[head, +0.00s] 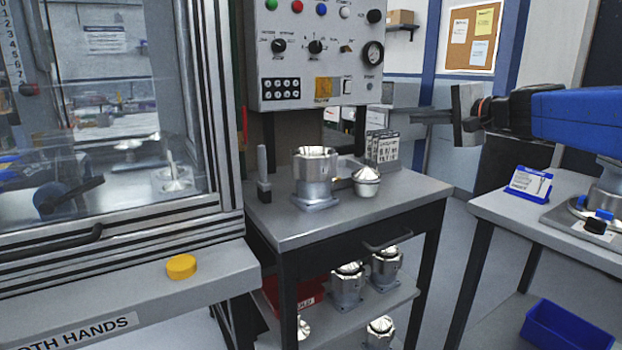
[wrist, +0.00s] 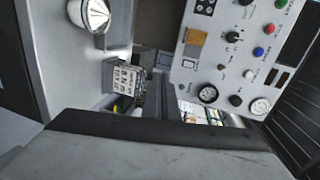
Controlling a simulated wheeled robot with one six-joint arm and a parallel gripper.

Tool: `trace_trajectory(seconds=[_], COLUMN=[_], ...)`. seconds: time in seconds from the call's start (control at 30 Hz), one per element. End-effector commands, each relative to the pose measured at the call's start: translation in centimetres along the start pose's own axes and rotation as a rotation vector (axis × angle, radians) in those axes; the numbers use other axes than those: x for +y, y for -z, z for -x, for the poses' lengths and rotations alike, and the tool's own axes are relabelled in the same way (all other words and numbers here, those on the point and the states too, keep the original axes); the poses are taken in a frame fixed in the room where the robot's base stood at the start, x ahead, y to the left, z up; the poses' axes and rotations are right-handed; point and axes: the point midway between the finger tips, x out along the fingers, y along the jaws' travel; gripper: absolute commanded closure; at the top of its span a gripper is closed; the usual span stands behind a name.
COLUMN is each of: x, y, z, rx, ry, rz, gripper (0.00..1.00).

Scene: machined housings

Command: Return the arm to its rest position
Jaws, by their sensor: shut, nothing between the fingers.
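My gripper (head: 432,116) is at the upper right of the head view, at the end of my blue arm. It points left, with its fingers together and nothing between them. It is in the air, to the right of the control panel and apart from the table and the parts. In the wrist view a broad grey part of my gripper fills the bottom, and the fingertips cannot be made out there.
A grey table (head: 290,232) holds a machined housing (head: 316,180) and a smaller domed metal part (head: 367,182). A control panel (head: 318,60) stands behind. A glazed machine (head: 100,120) is at left. A second table (head: 500,208) with a blue-edged card stands right. Open floor lies between the tables.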

Motion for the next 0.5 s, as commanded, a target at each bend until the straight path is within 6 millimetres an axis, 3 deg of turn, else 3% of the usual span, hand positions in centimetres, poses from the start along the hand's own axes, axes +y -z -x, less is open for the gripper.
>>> trace_trajectory(seconds=[0.27,0.5], x=[4.0,10.3], y=[-4.2,-9.5], z=[1.3,4.0], rx=[-0.043,-0.11], ry=[-0.109,-0.268], rz=[0.098,0.244], gripper=[1.0,1.0])
